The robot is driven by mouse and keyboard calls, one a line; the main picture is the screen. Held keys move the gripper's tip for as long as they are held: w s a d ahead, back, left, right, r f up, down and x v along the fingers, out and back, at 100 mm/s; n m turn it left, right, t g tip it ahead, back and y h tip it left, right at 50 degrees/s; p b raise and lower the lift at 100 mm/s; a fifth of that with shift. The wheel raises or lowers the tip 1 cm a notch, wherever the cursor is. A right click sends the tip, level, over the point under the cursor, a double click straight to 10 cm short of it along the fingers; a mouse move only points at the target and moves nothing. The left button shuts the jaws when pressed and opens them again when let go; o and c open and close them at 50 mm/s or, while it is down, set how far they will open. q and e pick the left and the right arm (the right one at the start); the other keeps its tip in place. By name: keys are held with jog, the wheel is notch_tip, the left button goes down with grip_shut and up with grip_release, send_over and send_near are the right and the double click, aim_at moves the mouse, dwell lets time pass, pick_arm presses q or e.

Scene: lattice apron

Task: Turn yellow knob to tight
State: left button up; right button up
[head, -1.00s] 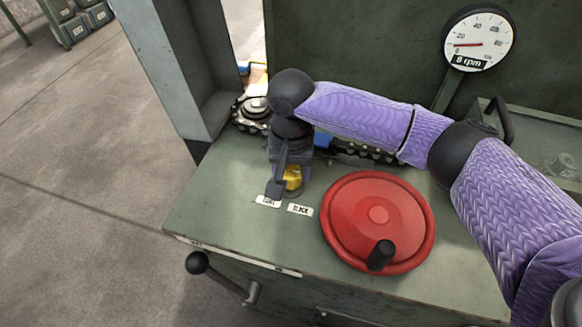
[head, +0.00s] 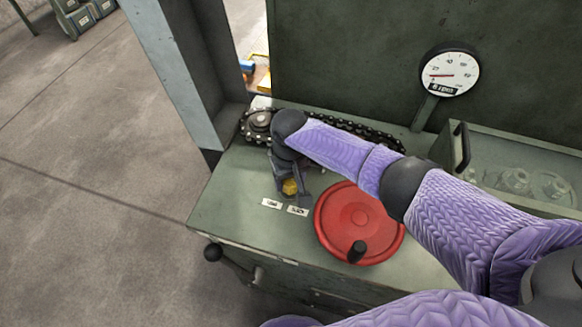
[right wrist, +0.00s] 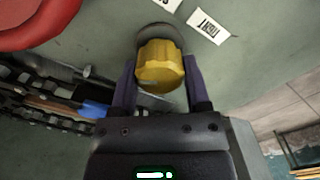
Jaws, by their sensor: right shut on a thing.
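The yellow knob (head: 290,187) stands on the green machine top (head: 232,190), behind two small white labels. In the right wrist view the ribbed yellow knob (right wrist: 160,68) sits between the two fingers of my right gripper (right wrist: 160,85), with a dark round base behind it. My right gripper (head: 288,182) is shut on the knob from above. A label reading TIGHT (right wrist: 208,27) lies beside the knob; a second label (right wrist: 165,3) is cut off at the picture edge. My left gripper is not in view.
A red handwheel (head: 350,215) with a black handle stands right of the knob. A chain on sprockets (head: 258,124) runs behind it. A round gauge (head: 450,74) stands at the back right, near a lidded box (head: 515,150). A black-knobbed lever (head: 213,252) sticks out in front.

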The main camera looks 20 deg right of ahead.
jog(key=n+p, duration=0.1)
jog(key=n, duration=0.2)
jog(key=shift+r+n, duration=0.1)
jog(key=shift+n, duration=0.3)
jog(key=n, duration=0.2)
jog(key=shift+a+n, duration=0.1)
jog(key=shift+n, duration=0.3)
jog(key=n, duration=0.4)
jog(key=shift+p, duration=0.35)
jog(key=n, duration=0.8)
jog(key=shift+s+n, duration=0.1)
jog(key=shift+n, duration=0.2)
jog(key=n, duration=0.3)
jog(key=shift+n, duration=0.3)
jog(key=n, duration=0.4)
jog(key=shift+s+b, duration=0.1)
jog(key=shift+b, duration=0.2)
jog(key=shift+n, duration=1.7)
